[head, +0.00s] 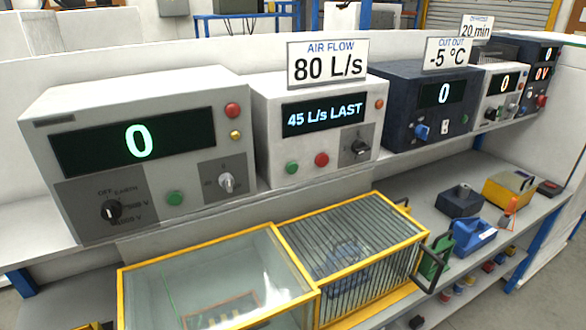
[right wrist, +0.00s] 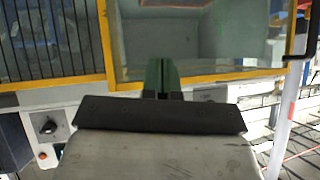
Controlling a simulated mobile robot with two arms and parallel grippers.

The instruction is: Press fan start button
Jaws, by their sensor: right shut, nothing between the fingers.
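The air flow unit (head: 330,115) is a pale box under a sign reading 80 L/s, and its display reads "45 L/s LAST". On its front are a green button (head: 292,168), a red button (head: 321,160), a black knob (head: 360,148) and a small orange button (head: 378,104). No label on the green button is legible. In the right wrist view, my right gripper (right wrist: 163,78) has its dark green fingers shut and empty, over the yellow-framed boxes. A black knob (right wrist: 47,127) shows at lower left; the green button is not visible there. My left gripper is in neither view.
A large pale unit (head: 140,140) reading 0 stands left of it, and a dark blue unit (head: 425,105) stands right. Below are a yellow-framed clear box (head: 220,290) and a barred cage (head: 350,255). Blue and green items (head: 472,235) lie on the shelf at right.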

